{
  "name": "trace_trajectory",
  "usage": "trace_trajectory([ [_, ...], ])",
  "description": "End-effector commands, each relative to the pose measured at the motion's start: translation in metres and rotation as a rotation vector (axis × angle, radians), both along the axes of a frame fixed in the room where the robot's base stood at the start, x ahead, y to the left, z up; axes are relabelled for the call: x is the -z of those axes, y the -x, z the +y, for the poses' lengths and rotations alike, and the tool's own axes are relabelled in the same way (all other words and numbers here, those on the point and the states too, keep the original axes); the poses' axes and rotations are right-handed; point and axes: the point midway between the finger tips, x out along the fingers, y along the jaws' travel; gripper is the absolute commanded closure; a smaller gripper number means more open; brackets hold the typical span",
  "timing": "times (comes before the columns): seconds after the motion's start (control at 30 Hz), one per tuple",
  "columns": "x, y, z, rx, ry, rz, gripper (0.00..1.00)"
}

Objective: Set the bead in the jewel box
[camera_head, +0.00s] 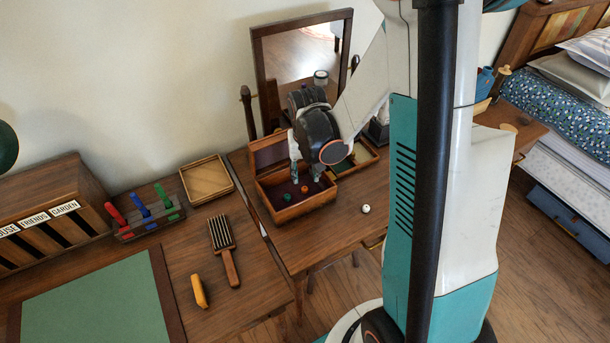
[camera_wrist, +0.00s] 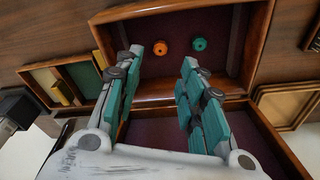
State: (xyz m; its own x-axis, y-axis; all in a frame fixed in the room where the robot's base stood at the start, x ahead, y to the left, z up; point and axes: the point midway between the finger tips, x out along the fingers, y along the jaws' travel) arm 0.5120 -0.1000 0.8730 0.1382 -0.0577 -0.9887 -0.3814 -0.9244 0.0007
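The wooden jewel box (camera_head: 297,209) stands open on the dresser, its lid (camera_head: 268,152) raised at the back. A green bead (camera_head: 286,198) and an orange bead (camera_head: 304,189) lie on its dark lining. In the wrist view the orange bead (camera_wrist: 160,48) and the green bead (camera_wrist: 199,45) sit side by side in the box (camera_wrist: 262,45). A small white bead-like ball (camera_head: 365,208) lies on the dresser top, right of the box. My gripper (camera_head: 306,176) points down over the box. In the wrist view its fingers (camera_wrist: 162,62) are apart, with nothing held between them.
A mirror (camera_head: 303,60) stands behind the box. The dresser top around the white ball is clear.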

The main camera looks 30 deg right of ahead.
Motion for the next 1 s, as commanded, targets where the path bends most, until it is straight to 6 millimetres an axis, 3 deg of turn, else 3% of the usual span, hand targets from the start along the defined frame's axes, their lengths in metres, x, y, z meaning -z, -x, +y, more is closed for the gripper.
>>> trace_trajectory([
  [0.1,-0.023,0.003,0.001,0.000,0.000,0.000,0.63],
  [0.47,-0.056,0.009,0.008,-0.018,0.004,-0.020,0.63],
  [0.77,-0.126,0.036,0.037,-0.121,0.025,-0.137,0.63],
  [1.0,-0.172,0.068,0.061,-0.208,0.045,-0.241,0.63],
])
